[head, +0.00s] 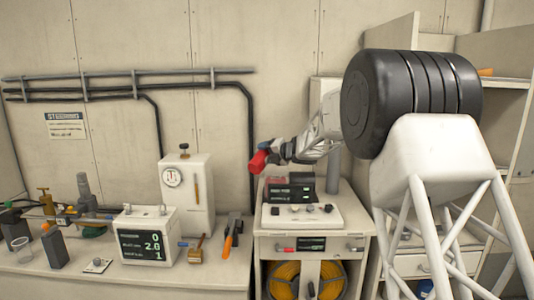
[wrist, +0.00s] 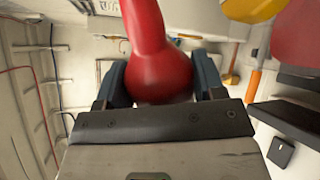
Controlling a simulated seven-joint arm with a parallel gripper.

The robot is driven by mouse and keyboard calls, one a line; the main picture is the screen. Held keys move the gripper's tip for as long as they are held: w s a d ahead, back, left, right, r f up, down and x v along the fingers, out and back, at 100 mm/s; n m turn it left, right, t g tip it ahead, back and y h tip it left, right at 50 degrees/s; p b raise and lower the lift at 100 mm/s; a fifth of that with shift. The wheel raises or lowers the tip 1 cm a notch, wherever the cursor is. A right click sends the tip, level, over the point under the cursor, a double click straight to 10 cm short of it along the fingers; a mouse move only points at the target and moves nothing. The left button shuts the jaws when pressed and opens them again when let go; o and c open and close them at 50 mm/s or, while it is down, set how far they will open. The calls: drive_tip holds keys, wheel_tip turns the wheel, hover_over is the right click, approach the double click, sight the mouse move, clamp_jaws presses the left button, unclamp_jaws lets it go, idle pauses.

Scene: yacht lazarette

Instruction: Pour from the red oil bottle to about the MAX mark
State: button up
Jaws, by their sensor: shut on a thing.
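My gripper (head: 275,152) is shut on the red oil bottle (head: 259,161), raised in front of the back wall above the right cabinet. In the wrist view the red bottle (wrist: 158,55) sits between the two blue-grey fingers, its narrow part toward the top edge. In the head view the bottle looks tilted over to the left, partly hidden by my gripper. A white tank (head: 187,205) with a round dial and a narrow amber strip stands left of and below the bottle, apart from it. A MAX mark is too small to make out.
A display box (head: 147,235) stands before the tank. A panel with knobs (head: 302,211) is below my gripper. Valves and dark bottles crowd the bench's left.

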drive_tip(key=shift+s+a+f+m+g, duration=0.1)
drive_tip(key=shift+s+f+m+g, duration=0.1)
drive_tip(key=shift+m, duration=0.35)
drive_tip(key=shift+s+a+f+m+g, duration=0.1)
drive_tip(key=shift+s+f+m+g, duration=0.1)
drive_tip(key=shift+m, duration=0.35)
drive_tip(key=shift+r+m+g+y, duration=0.3)
drive_tip(key=shift+m+y, duration=0.1)
drive_tip(key=shift+m, duration=0.3)
drive_tip(key=shift+r+m, duration=0.2)
drive_tip(key=shift+m, duration=0.3)
drive_tip(key=shift+w+d+r+m+g+y, duration=0.15)
drive_tip(key=shift+r+m+g+y, duration=0.25)
drive_tip(key=shift+r+m+g, duration=0.55)
drive_tip(key=shift+w+r+m+t, duration=0.1)
drive_tip(key=shift+r+m+t, duration=0.05)
drive_tip(key=shift+m+t, duration=0.15)
idle(1.1)
drive_tip(key=shift+s+a+f+n+t+h, duration=0.15)
drive_tip(key=shift+f+n+t, duration=0.1)
drive_tip(key=shift+f+n, duration=0.45)
drive_tip(key=shift+s+a+f+n+t+h, duration=0.1)
drive_tip(key=shift+s+f+n+t+h, duration=0.1)
drive_tip(key=shift+f+n, duration=0.4)
drive_tip(key=shift+d+n, duration=0.1)
drive_tip(key=shift+n, duration=0.15)
